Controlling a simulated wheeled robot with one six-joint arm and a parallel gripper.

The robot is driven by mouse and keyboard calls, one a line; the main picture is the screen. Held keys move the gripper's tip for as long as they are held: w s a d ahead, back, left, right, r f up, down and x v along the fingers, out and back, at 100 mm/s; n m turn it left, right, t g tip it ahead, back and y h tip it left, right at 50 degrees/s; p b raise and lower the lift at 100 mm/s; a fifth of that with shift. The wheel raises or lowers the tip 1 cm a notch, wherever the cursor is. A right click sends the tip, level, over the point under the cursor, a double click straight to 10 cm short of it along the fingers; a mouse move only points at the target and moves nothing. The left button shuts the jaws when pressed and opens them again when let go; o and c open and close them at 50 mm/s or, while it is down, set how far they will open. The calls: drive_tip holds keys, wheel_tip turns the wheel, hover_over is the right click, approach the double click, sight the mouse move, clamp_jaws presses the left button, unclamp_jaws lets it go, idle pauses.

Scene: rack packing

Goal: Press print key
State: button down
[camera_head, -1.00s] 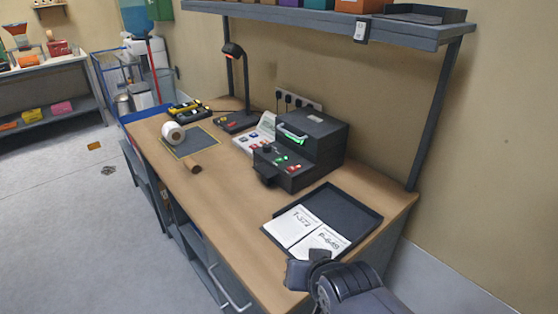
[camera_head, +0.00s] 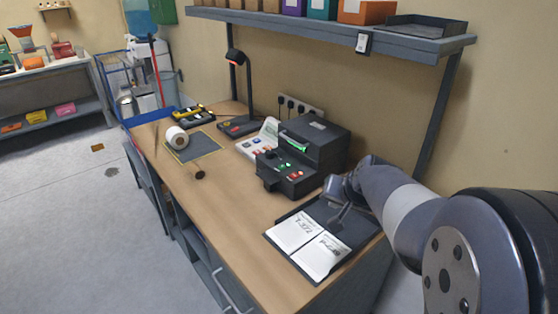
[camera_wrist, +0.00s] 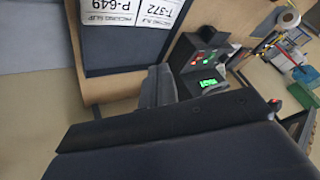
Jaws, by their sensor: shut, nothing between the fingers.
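A black printer-like machine (camera_head: 318,145) stands at the back of the wooden bench. Its low front panel (camera_head: 287,176) carries small green and red keys, and a green light shows under its lid. Which key is the print key cannot be read. The panel's keys and a green display (camera_wrist: 208,83) also show in the wrist view. My gripper (camera_head: 339,218) is shut and empty, above the black tray to the right of the machine and apart from the keys. Its dark fingers (camera_wrist: 158,86) show in the wrist view.
The black tray (camera_head: 350,226) holds two printed slips (camera_head: 308,245). Left of the machine are a white keypad unit (camera_head: 260,138), a lamp (camera_head: 237,90) and a paper roll (camera_head: 177,138). A shelf (camera_head: 330,28) overhangs the bench. The bench's front middle is clear.

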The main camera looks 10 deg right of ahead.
drive_tip(key=w+d+m+p, duration=0.1)
drive_tip(key=w+d, duration=0.4)
drive_tip(key=d, duration=0.5)
drive_tip(key=w+d+r+t+y+p, duration=0.1)
drive_tip(key=w+d, duration=0.4)
drive_tip(key=d, duration=0.6)
drive_tip(key=shift+d+m+t, duration=0.2)
drive_tip(key=shift+m+t, duration=0.1)
drive_tip(key=shift+m, duration=0.1)
